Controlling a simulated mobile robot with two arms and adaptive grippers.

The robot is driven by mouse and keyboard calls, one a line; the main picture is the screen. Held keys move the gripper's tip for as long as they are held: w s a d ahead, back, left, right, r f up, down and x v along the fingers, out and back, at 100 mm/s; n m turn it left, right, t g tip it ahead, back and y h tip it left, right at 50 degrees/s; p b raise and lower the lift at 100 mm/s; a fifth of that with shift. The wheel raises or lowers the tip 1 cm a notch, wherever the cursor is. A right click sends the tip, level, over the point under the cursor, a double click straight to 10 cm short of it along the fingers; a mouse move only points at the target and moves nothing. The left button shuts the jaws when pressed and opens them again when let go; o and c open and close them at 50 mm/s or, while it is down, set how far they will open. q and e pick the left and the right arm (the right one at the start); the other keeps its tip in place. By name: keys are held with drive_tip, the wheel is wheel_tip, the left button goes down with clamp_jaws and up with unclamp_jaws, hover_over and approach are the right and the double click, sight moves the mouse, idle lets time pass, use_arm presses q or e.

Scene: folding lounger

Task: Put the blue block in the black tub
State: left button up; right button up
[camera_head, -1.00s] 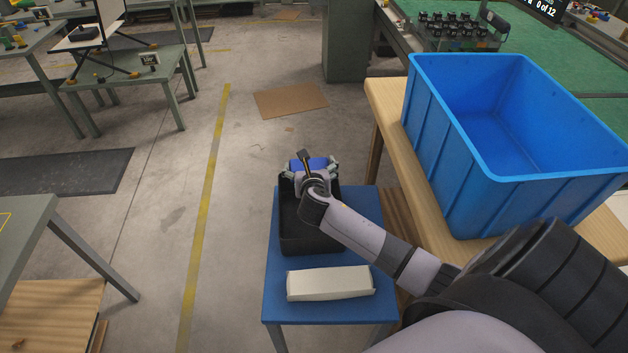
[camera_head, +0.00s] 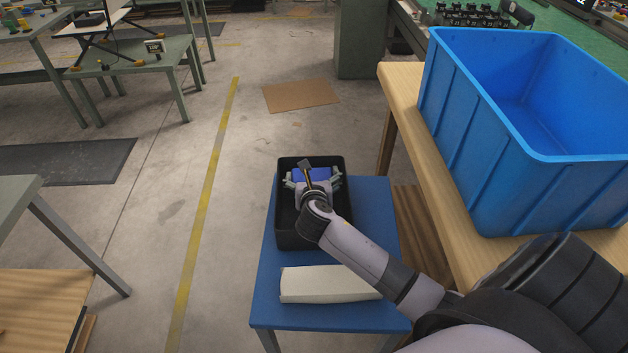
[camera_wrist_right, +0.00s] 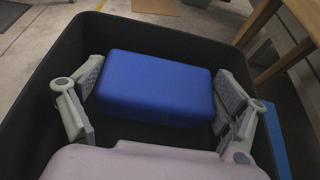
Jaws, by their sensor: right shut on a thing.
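The blue block (camera_head: 318,176) is between the fingers of my right gripper (camera_head: 314,180), which is shut on it. The right wrist view shows the block (camera_wrist_right: 155,87) with a finger pad against each end. The black tub (camera_head: 285,221) stands on a small blue table (camera_head: 374,220). The block and fingers are within the tub's rim, and its black walls (camera_wrist_right: 42,90) surround them in the right wrist view. Whether the block touches the tub's floor cannot be told. My left gripper is not in view.
A white box (camera_head: 330,284) lies on the blue table in front of the tub. A large blue bin (camera_head: 500,190) stands on a wooden table (camera_head: 400,100) to the right. A cardboard sheet (camera_head: 300,95) lies on the open floor behind.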

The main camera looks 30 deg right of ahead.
drive_tip(key=shift+r, duration=0.1)
drive_tip(key=shift+s+a+r, duration=0.1)
drive_tip(key=shift+s+a, duration=0.05)
drive_tip(key=shift+a, duration=0.05)
drive_tip(key=shift+f, duration=0.6)
drive_tip(key=o, duration=0.8)
drive_tip(key=shift+c, duration=0.2)
drive_tip(key=shift+r, duration=0.35)
drive_tip(key=v, duration=1.2)
drive_tip(key=shift+r, duration=0.25)
